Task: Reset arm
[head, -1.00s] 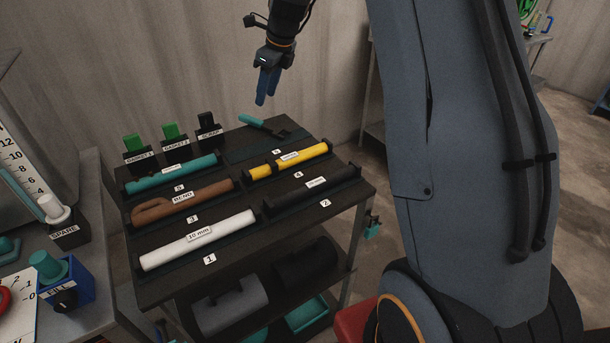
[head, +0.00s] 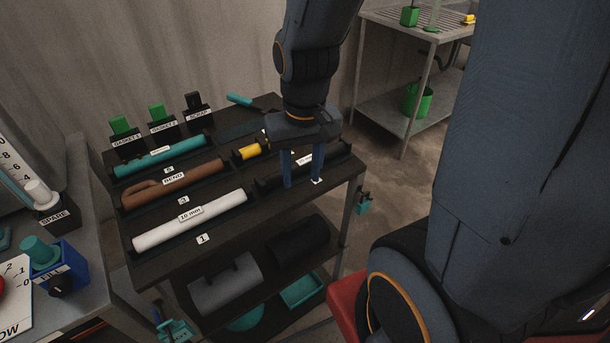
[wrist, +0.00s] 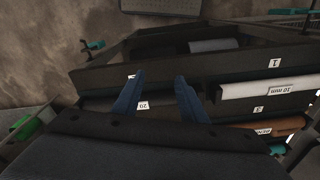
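My gripper (head: 302,170) is over the front right of the dark cart top (head: 262,222), in front of the black roll in slot 2 (head: 333,160). Its two blue fingers point down and stand apart. In the wrist view my gripper (wrist: 158,98) shows nothing held between the fingers; a small white label is seen beyond the gap. I cannot tell how high the fingertips are above the cart.
A white roll (head: 190,220), a brown roll (head: 175,183) and a teal roll (head: 160,156) lie in slots to the left. Gasket and scrap holders line the back left. A metal shelf table (head: 420,35) stands at the back right, with open floor before it.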

